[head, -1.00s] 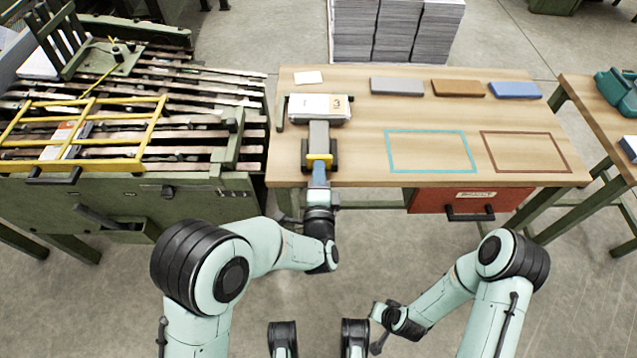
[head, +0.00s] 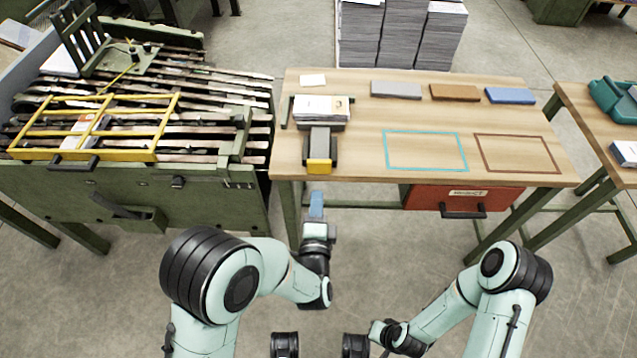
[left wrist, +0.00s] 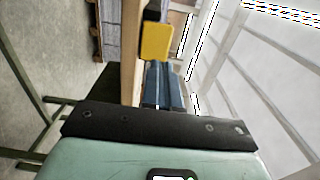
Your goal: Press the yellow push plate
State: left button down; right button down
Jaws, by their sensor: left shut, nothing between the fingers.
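The yellow push plate (head: 319,166) is on the near end of a grey slide at the wooden table's front edge. Behind it lies a stack of printed sheets (head: 321,108). My left gripper (head: 316,205) is shut and empty, in front of the plate and apart from it, with a gap of floor showing between. In the left wrist view the plate (left wrist: 156,40) shows just beyond the shut blue-grey fingers (left wrist: 163,84). My right arm's end (head: 392,338) is low at the bottom of the head view; its fingers are not clear.
The table (head: 365,165) bears grey (head: 396,89), brown (head: 455,92) and blue (head: 510,95) blocks, plus teal (head: 425,150) and brown (head: 515,153) outlines. A red drawer (head: 458,199) hangs below. A green machine with a yellow frame (head: 155,155) stands left.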

pick_arm(q)
jog(key=shift+s, duration=1.7)
pick_arm(e)
jog(key=shift+s+a+r, duration=0.15)
jog(key=shift+s+r, duration=0.05)
jog(key=shift+s, duration=0.2)
